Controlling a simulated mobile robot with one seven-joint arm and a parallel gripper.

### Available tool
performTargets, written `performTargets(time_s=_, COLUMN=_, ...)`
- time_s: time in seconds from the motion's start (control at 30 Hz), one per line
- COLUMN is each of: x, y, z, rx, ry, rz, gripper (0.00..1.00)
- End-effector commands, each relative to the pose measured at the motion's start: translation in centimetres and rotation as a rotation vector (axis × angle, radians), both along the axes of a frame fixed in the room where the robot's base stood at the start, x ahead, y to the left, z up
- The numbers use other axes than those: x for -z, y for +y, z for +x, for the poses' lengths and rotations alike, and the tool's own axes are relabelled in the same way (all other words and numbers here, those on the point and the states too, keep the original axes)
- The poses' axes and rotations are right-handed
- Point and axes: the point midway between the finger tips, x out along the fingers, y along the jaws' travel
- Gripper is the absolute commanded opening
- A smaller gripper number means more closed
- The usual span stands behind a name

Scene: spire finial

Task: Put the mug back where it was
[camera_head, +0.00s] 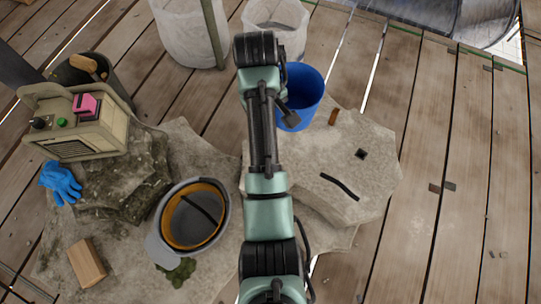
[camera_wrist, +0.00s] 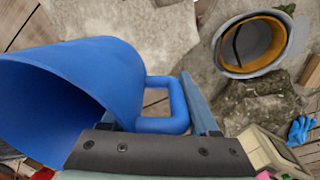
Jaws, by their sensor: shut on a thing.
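The blue mug (camera_head: 306,88) shows in the head view behind and right of my arm, over the far edge of the right stone slab. In the wrist view the mug (camera_wrist: 75,85) fills the left side, tilted in the picture with its wide opening to the left. Its square handle (camera_wrist: 178,105) lies between the fingers of my gripper (camera_wrist: 160,110), which is shut on the mug. In the head view my gripper (camera_head: 289,115) is small and partly hidden against the mug. I cannot tell whether the mug's base touches anything.
Pale stone slabs (camera_head: 375,185) lie on a plank floor (camera_head: 440,230). An upturned helmet (camera_head: 165,245), a beige machine (camera_head: 95,135) with a pink item (camera_head: 86,105), blue gloves (camera_head: 60,181) and a wood block (camera_head: 87,263) are left. White sacks (camera_head: 180,35) stand behind.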

Motion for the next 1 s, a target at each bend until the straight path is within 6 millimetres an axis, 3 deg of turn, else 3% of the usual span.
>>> performTargets(time_s=0.03, x=1.4, y=-0.2, z=0.4, rx=-0.057, ry=-0.002, rz=-0.001, gripper=0.00)
performTargets(time_s=0.5, x=7.7, y=-1.2, z=2.3, rx=-0.662, ry=-0.001, rz=-0.001, gripper=0.00)
performTargets(time_s=1.0, x=15.6, y=-3.6, z=2.8, rx=-1.283, ry=-0.001, rz=-0.001, gripper=0.00)
